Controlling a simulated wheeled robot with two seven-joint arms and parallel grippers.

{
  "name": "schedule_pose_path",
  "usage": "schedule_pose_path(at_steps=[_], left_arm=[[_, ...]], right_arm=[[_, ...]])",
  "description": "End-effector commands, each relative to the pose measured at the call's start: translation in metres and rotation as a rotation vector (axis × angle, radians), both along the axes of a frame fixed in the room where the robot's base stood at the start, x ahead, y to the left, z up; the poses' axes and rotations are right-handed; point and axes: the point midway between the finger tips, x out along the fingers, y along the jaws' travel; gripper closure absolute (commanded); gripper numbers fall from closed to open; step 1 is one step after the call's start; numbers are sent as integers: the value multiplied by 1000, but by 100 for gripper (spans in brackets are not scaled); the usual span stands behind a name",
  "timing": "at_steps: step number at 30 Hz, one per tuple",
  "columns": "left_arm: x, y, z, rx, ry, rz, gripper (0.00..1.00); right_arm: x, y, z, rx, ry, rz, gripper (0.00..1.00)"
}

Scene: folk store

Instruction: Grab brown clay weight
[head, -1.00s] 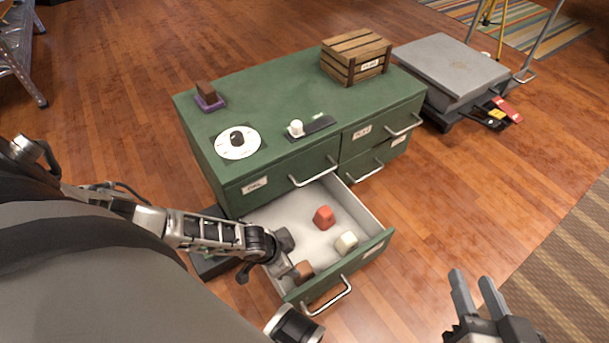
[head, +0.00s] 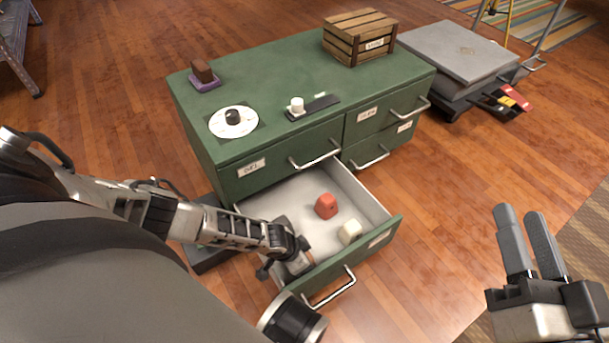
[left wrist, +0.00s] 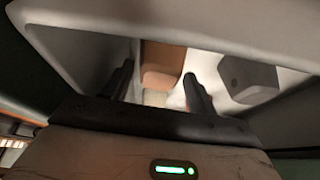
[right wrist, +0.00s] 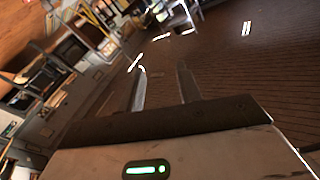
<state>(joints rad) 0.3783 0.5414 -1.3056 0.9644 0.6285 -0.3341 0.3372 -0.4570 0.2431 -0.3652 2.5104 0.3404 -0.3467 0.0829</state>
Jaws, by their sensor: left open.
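The brown clay weight (left wrist: 162,62) lies in the open drawer (head: 262,203) and shows between and beyond the fingertips of my left gripper (left wrist: 158,72) in the left wrist view. My left gripper is open, reaching down into the front left part of the drawer, and its fingers are not visibly closed on the weight. In the head view my left gripper (head: 296,260) hides most of the brown weight. My right gripper (head: 521,212) is open and empty over the floor at the right; its parted fingers also show in the right wrist view (right wrist: 161,70).
A red weight (head: 326,206) and a white weight (head: 350,231) lie in the same drawer. The green cabinet (head: 270,85) carries a wooden crate (head: 359,40), a dial (head: 233,121) and a brown block (head: 202,70) on a purple base. The drawer walls surround my left gripper closely.

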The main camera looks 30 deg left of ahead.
Motion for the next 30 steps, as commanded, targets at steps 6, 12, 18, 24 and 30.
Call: schedule_pose_path(at_steps=[6, 12, 18, 24, 30], left_arm=[[0, 0, 1, 0, 0, 0, 62], [0, 0, 1, -1, -1, 1, 86], [0, 0, 3, -1, -1, 1, 86], [0, 0, 23, -2, 0, 1, 86], [0, 0, 65, -2, -1, 1, 86]], right_arm=[[0, 0, 0, -1, 1, 0, 65], [0, 0, 0, -1, 2, 1, 65], [0, 0, 2, -1, 5, 2, 65], [-8, 2, -12, 18, 138, 10, 65], [-16, 1, -24, -51, 260, 6, 65]])
